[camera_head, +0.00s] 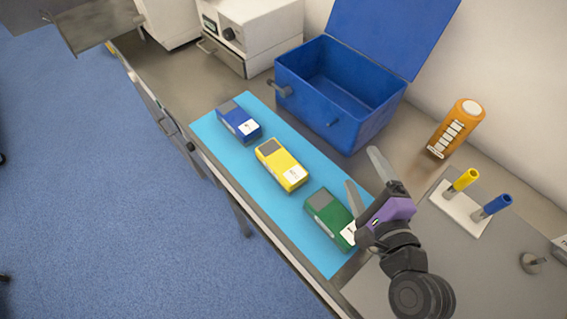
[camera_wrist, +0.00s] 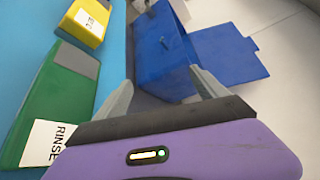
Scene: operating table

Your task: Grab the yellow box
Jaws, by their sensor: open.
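The yellow box (camera_head: 281,165) lies on the light blue mat (camera_head: 300,230), between a blue box (camera_head: 238,121) and a green box (camera_head: 329,217). It also shows at the top left of the wrist view (camera_wrist: 84,24), partly cut off by the frame edge. My gripper (camera_head: 363,170) is open and empty. It is above the green box's right side, apart from the yellow box. In the wrist view the fingers (camera_wrist: 160,92) point toward the blue case, with the yellow box to their upper left. The green box (camera_wrist: 50,105) is at the left, with a RINSE label.
An open blue case (camera_head: 340,95) stands behind the mat. An orange bottle (camera_head: 455,128) and a white rack (camera_head: 460,208) with a yellow and a blue tube stand at the right. A white machine (camera_head: 250,35) is at the back left. The mat's left edge runs along the table edge.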

